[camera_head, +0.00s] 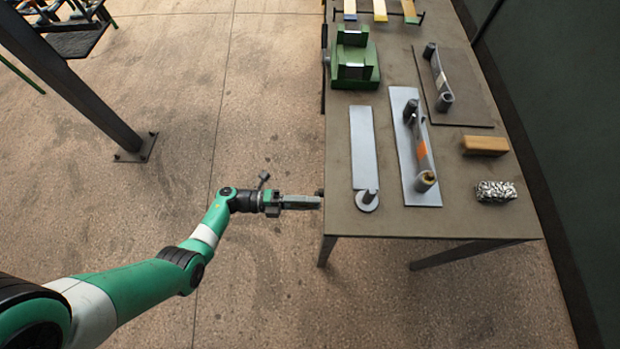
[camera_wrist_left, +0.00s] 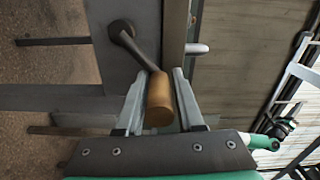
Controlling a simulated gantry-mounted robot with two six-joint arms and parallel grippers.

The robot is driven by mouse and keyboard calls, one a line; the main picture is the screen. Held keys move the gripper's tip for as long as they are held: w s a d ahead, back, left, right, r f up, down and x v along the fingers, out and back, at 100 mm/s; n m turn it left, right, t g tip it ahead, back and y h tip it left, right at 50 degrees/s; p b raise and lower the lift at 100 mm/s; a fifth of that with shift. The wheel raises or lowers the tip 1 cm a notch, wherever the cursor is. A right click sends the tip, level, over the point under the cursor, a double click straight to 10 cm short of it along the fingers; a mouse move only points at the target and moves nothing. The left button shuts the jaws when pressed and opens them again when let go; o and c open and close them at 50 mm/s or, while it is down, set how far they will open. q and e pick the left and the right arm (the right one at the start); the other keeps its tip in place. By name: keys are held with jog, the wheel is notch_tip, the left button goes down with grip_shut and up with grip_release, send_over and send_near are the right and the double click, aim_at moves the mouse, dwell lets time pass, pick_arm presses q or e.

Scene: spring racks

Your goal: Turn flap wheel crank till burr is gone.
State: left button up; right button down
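My left gripper (camera_head: 300,202) reaches the left edge of the bench, level with its front part. In the left wrist view, a crank with a brown wooden handle (camera_wrist_left: 160,102) and a dark arm (camera_wrist_left: 145,55) shows. The handle lies between the two fingers of my left gripper (camera_wrist_left: 161,78), very close to both; I cannot tell whether they press on it. The arm runs to a dark round hub (camera_wrist_left: 121,29). In the head view, a pale flat bar (camera_head: 362,148) has a grey disc (camera_head: 367,201) at its near end; I cannot tell whether this is the flap wheel. No burr can be made out. My right gripper is not in view.
The bench (camera_head: 390,222) also holds a green block-like fixture (camera_head: 354,60), a leaf with rolled ends and an orange mark (camera_head: 422,152), another leaf on a dark mat (camera_head: 475,110), a tan block (camera_head: 485,145) and a speckled block (camera_head: 496,191).

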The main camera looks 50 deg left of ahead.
pick_arm(q)
jog(key=shift+o, duration=1.4)
jog(key=shift+w+a, duration=0.1)
